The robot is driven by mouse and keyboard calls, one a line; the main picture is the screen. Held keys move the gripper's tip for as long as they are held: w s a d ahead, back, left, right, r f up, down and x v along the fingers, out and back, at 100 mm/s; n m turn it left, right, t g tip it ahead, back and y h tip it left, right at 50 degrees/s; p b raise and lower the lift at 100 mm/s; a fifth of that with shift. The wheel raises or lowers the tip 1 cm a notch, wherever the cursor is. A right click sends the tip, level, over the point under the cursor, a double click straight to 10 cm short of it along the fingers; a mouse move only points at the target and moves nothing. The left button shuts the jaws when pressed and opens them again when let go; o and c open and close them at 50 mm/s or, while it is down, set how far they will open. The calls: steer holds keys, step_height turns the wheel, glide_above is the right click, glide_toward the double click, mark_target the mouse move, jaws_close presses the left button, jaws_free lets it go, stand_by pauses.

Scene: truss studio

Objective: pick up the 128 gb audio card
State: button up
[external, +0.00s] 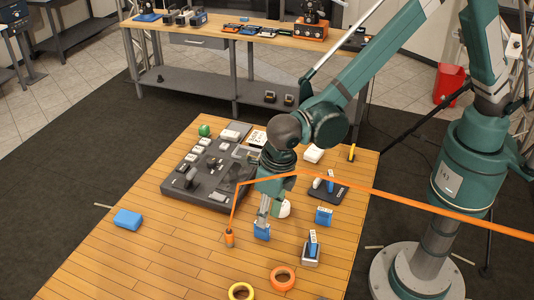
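My gripper (263,221) points down over the wooden table, right at a blue block-like card (262,233). Its fingers reach the card's top edge; I cannot tell whether they grip it. Another blue card with a pale label (323,217) stands to the right. A blue card (312,242) sits in a small grey holder (311,259) at the lower right. A blue item (330,182) is on a dark tray (340,193) behind. The labels are too small to read, so I cannot tell which is the 128 gb audio card.
A dark grey console (180,193) lies left of my gripper. A blue block (128,219) lies far left. An orange cylinder (229,238) with an orange cable stands close to my gripper's left. Orange (283,278) and yellow (241,292) rings lie in front. The front-left table is clear.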

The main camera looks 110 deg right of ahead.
mark_target(262, 238)
steer(key=shift+w+f, duration=0.15)
steer(key=shift+f, duration=0.1)
steer(key=shift+f, duration=0.1)
steer(key=shift+w+d+f, duration=0.1)
steer(key=shift+d+f, duration=0.05)
steer(key=shift+f, duration=1)
steer(key=shift+f, duration=0.15)
steer(key=shift+w+d+f+p, duration=0.1)
steer(key=shift+d+f+p, duration=0.05)
steer(key=shift+f, duration=0.65)
steer(key=shift+d+f+p, duration=0.15)
steer(key=shift+d+f, duration=0.05)
steer(key=shift+f, duration=0.6)
steer(key=shift+w+d+f+p, duration=0.1)
steer(key=shift+d+f+p, duration=0.05)
steer(key=shift+f, duration=0.65)
jaws_close()
